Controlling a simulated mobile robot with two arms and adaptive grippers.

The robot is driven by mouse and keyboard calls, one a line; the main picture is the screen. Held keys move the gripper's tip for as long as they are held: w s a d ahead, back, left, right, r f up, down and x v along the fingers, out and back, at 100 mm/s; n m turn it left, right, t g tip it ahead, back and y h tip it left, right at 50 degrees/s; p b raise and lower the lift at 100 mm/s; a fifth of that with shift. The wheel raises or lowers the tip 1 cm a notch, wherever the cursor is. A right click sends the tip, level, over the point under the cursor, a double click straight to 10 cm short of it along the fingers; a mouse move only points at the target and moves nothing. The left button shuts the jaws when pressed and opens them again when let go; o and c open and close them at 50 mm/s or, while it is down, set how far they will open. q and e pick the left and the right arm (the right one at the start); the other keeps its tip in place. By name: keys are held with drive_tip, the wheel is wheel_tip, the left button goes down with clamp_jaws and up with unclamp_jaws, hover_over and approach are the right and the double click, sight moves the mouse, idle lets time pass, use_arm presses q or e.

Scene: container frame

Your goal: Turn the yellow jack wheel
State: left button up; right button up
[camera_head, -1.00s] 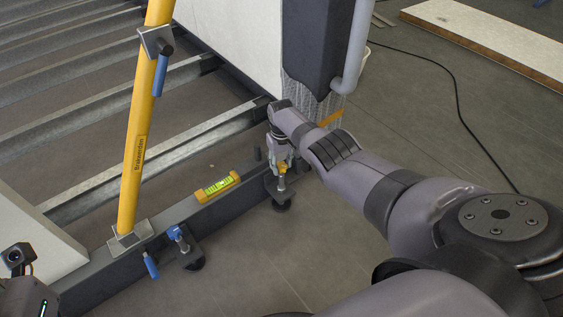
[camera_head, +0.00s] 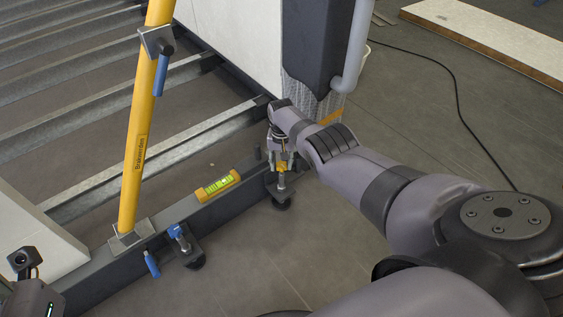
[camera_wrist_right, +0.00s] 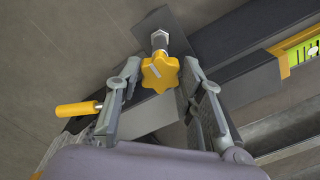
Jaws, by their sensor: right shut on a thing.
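The yellow jack wheel (camera_wrist_right: 160,72) is a lobed knob on a threaded jack, seen from above in the right wrist view. In the head view a little of the yellow wheel (camera_head: 281,167) shows below my right gripper (camera_head: 281,160), on the jack at the frame's corner. In the wrist view the two fingers of my right gripper (camera_wrist_right: 160,76) stand on either side of the wheel, shut on it. At the lower left edge of the head view, part of my left arm shows; its fingers are out of view.
A yellow spirit level (camera_head: 218,187) lies on the dark frame beam (camera_head: 205,214) left of the jack. A blue-handled jack (camera_head: 180,236) and a yellow diagonal brace (camera_head: 136,150) stand farther left. A dark post (camera_head: 305,50) with a grey pipe rises behind my right gripper.

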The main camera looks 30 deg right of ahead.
sight(282, 164)
idle(0.3)
drive_tip(key=o, duration=1.2)
drive_tip(key=shift+c, duration=0.2)
drive_tip(key=shift+r, duration=0.1)
wheel_tip(282, 164, up, 12)
